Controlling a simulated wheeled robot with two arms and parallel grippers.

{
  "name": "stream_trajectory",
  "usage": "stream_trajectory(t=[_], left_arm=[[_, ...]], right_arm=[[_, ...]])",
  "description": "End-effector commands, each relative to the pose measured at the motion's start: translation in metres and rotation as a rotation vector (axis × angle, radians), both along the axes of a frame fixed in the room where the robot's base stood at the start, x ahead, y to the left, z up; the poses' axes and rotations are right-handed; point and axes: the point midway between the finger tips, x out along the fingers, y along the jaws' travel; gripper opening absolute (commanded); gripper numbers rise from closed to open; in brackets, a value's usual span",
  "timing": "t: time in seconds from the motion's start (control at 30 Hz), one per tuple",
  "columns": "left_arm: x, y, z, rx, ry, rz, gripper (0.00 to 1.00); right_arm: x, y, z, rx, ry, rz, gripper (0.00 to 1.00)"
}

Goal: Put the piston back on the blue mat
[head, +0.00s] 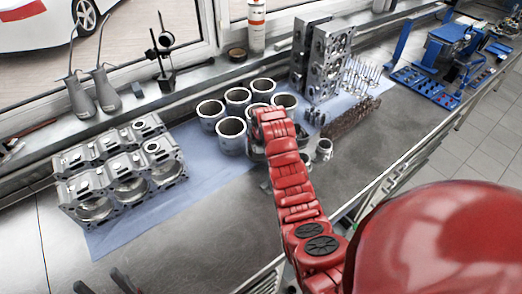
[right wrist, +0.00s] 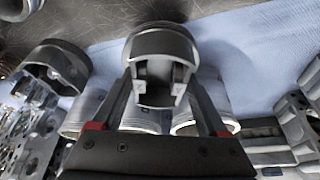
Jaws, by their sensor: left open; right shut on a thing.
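The piston (right wrist: 160,62) is a grey metal cup with an open underside, held between the two fingers of my right gripper (right wrist: 158,115) in the right wrist view. In the head view my red right arm covers that gripper and the piston. The blue mat (head: 212,178) lies along the bench under the engine parts; it also shows behind the piston in the right wrist view (right wrist: 255,50). I cannot tell whether the piston touches anything below it. My left gripper (head: 104,284) is open and empty at the bottom left edge of the head view, away from the mat.
Several cylinder liners (head: 232,135) stand close to my right arm. Engine block halves (head: 125,180) lie on the mat's left part, and tall metal blocks (head: 325,60) stand at the back. A small metal part (head: 323,151) sits right of the arm. The bench front (head: 215,235) is clear.

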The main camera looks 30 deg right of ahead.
Motion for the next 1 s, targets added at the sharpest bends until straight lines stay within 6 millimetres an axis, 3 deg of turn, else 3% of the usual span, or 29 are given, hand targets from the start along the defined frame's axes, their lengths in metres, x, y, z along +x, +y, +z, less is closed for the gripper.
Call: stream_trajectory(t=[0.2, 0.43, 0.8, 0.83, 0.93, 1.0], left_arm=[[0.0, 0.0, -0.003, 0.0, 0.0, 0.0, 0.6], [0.0, 0.0, -0.003, 0.0, 0.0, 0.0, 0.6], [0.0, 0.0, -0.007, 0.0, 0.0, 0.0, 0.6], [0.0, 0.0, -0.006, 0.0, 0.0, 0.0, 0.6], [0.0, 0.0, -0.005, 0.0, 0.0, 0.0, 0.6], [0.0, 0.0, -0.005, 0.0, 0.0, 0.0, 0.6]], right_arm=[[0.004, -0.012, -0.002, 0.001, 0.003, -0.002, 0.0], [0.003, -0.01, -0.036, 0.001, 0.004, -0.001, 0.0], [0.004, -0.01, -0.041, 0.0, 0.0, -0.001, 0.0], [0.004, -0.01, -0.04, 0.001, 0.001, -0.001, 0.8], [0.004, -0.01, -0.04, 0.001, 0.001, -0.001, 0.98], [0.003, -0.01, -0.04, 0.001, 0.001, -0.001, 1.0]])
